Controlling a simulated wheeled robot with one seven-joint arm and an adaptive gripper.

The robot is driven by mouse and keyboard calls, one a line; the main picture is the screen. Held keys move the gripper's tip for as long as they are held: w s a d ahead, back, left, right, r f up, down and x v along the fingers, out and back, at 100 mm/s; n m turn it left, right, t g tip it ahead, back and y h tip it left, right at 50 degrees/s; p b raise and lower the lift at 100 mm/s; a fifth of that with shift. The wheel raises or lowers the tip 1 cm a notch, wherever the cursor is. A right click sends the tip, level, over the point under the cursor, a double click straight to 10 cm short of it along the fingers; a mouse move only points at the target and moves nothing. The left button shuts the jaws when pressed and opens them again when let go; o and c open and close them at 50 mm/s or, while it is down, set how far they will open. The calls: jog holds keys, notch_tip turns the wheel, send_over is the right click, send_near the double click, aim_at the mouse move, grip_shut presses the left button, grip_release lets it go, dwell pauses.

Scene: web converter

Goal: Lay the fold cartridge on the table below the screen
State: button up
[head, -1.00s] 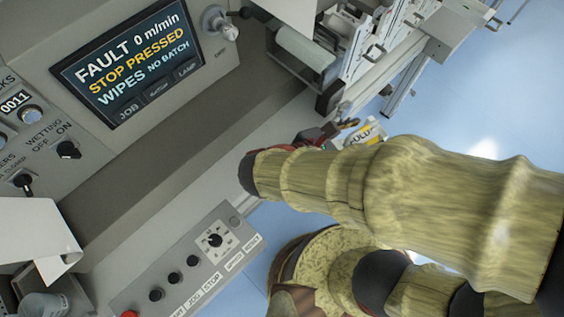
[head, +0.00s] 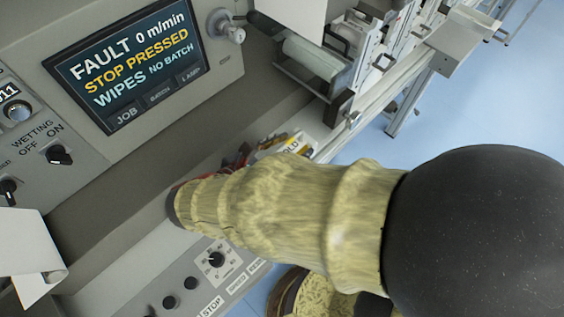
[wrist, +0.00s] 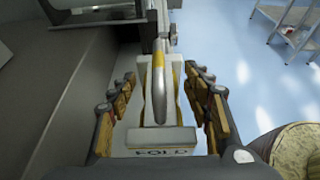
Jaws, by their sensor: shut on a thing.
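The fold cartridge (wrist: 160,90) is a white and yellow block with a pale handle and the label FOLD. In the wrist view it sits between both sets of fingers of my gripper (wrist: 160,105), which is shut on it. In the head view the cartridge (head: 287,146) shows partly past my arm, in front of the table strip; whether it touches cannot be told. My gripper (head: 240,157) is mostly hidden by my arm there. The table (head: 105,283) is a light grey strip below the screen (head: 127,66), which reads FAULT, STOP PRESSED.
A control box with knobs (head: 215,262) sits along the table's near edge, partly behind my arm. A roller unit (head: 315,62) and rails stand at the upper right. A white sheet (head: 28,250) hangs at the left. Blue floor (head: 480,110) lies open at the right.

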jog(key=shift+a+f+b, duration=0.5)
jog(key=shift+a+f, duration=0.35)
jog(key=shift+f, duration=0.25)
jog(key=shift+a+f+b, duration=0.1)
jog(key=shift+f+b, duration=0.5)
jog(key=shift+f, duration=0.9)
jog(key=o, duration=1.4)
jog(key=shift+f, duration=0.1)
jog(key=shift+o, duration=0.9)
jog(key=shift+s+a+r, duration=0.15)
jog(key=shift+a+r, duration=0.05)
jog(key=shift+r, duration=0.1)
jog(key=p+v, duration=0.4)
jog(key=v, duration=0.7)
jog(key=shift+s, duration=0.15)
